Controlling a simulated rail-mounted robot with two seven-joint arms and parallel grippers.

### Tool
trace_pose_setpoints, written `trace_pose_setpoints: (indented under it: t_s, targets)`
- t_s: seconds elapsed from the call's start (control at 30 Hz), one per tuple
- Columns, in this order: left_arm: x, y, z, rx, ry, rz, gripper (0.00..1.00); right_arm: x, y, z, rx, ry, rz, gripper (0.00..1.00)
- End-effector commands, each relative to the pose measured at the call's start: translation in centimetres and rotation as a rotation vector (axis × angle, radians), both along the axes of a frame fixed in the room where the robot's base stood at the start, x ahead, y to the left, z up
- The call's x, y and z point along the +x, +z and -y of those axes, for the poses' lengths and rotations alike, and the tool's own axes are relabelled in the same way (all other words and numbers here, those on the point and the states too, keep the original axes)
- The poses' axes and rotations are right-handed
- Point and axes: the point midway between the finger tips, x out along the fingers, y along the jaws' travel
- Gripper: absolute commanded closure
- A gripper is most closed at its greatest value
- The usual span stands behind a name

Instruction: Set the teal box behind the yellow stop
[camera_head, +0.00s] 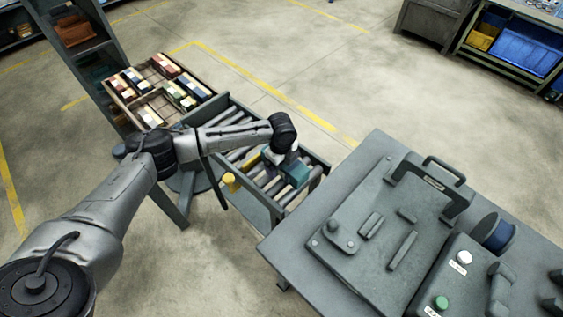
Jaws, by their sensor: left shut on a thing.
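The teal box (296,174) is at the right end of the roller conveyor (232,117), just below my left gripper. My left gripper (281,156) reaches down over the rollers from my arm and is shut on the teal box; its fingers are small and partly hidden by the wrist. A yellow piece, seemingly the yellow stop (252,160), stands at the rollers to the left of the box. A yellow knob (230,181) sticks out from the conveyor's near side. I cannot tell whether the box touches the rollers. My right gripper is not in view.
A wooden tray (137,116) with colored blocks lies at the conveyor's far left end. A grey workbench (384,149) with a machine plate, handle and buttons is at right, close to the conveyor. A shelf rack (96,45) stands at far left.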

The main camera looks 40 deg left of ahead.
Motion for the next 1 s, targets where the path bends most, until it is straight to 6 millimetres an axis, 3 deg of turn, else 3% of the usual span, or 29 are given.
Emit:
trace_pose_setpoints:
  t_s: [0.83, 0.87, 1.0]
  targets:
    - [0.05, -0.6, -0.02, 0.0, 0.0, 0.001, 0.31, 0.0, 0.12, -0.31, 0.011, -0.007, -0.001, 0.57]
    - [0.05, -0.58, -0.03, 0.001, 0.0, 0.001, 0.05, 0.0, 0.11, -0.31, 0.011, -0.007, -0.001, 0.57]
    - [0.04, -0.59, -0.03, 0.0, 0.0, 0.001, 0.0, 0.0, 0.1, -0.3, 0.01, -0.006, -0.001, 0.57]
